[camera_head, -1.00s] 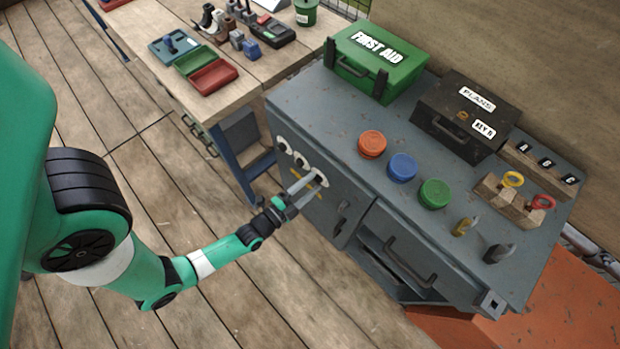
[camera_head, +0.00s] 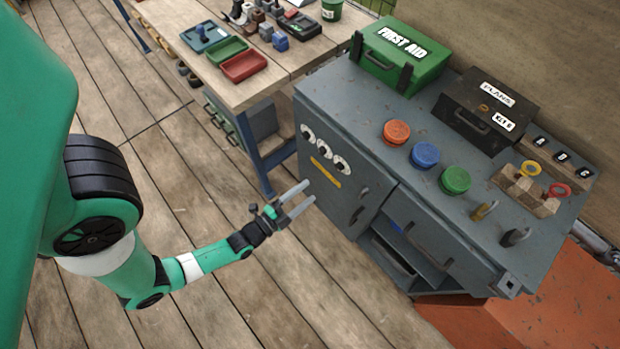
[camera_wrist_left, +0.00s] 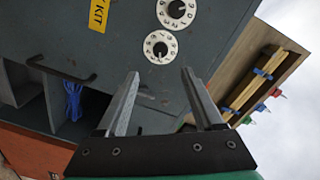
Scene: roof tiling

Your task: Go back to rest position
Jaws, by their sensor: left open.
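My left gripper (camera_head: 296,203) is open and empty in the head view, over the plank floor in front of the grey cabinet (camera_head: 352,98). Its two fingers point toward the cabinet door and stand apart from it. In the left wrist view the open fingers (camera_wrist_left: 162,100) frame the cabinet front, with white dials (camera_wrist_left: 160,46) and a yellow label (camera_wrist_left: 99,14) beyond. My right gripper is not in view.
On the cabinet stand a green first aid box (camera_head: 400,55), a dark plans box (camera_head: 487,108) and red, blue and green round lids. A workbench (camera_head: 190,62) with trays (camera_head: 243,66) is behind left. An open compartment (camera_head: 392,256) shows low on the cabinet. The floor near my arm is clear.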

